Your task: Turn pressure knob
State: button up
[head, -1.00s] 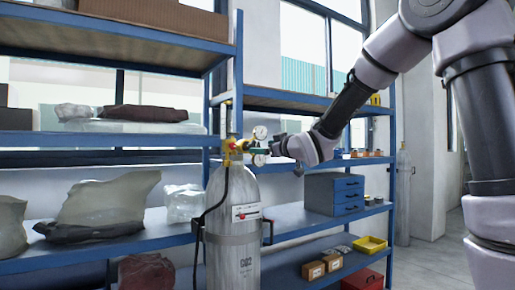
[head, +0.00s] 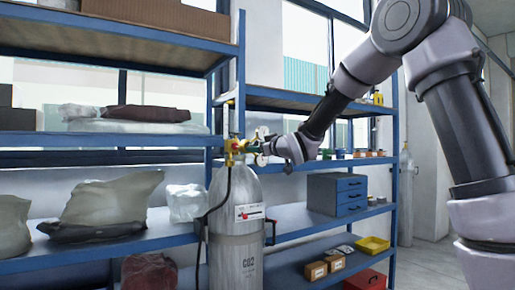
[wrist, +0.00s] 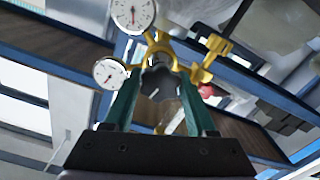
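A grey CO2 cylinder (head: 237,223) stands upright in front of the blue shelves. The brass regulator (head: 235,146) sits on its top. In the wrist view the regulator has two round white gauges (wrist: 133,13), one above the other's right, and a yellow valve handle (wrist: 212,57) to the right. The dark pressure knob (wrist: 160,83) faces the wrist camera. My gripper (wrist: 159,88) is open, its two green fingers on either side of the knob, with small gaps visible. In the head view my gripper (head: 259,147) reaches the regulator from the right and hides the knob.
Blue shelving (head: 285,230) stands behind and beside the cylinder, with wrapped bags (head: 108,200) at left and a blue drawer unit (head: 337,194) at right. A black hose (head: 228,187) hangs from the regulator. Floor at right is clear.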

jog(key=shift+d+m, duration=0.1)
jog(key=shift+m, duration=2.4)
jog(key=o, duration=1.4)
jog(key=shift+c, duration=0.2)
jog(key=shift+s, duration=0.1)
jog(key=v, duration=1)
jog(key=shift+s+d, duration=0.2)
jog(key=shift+s, duration=0.05)
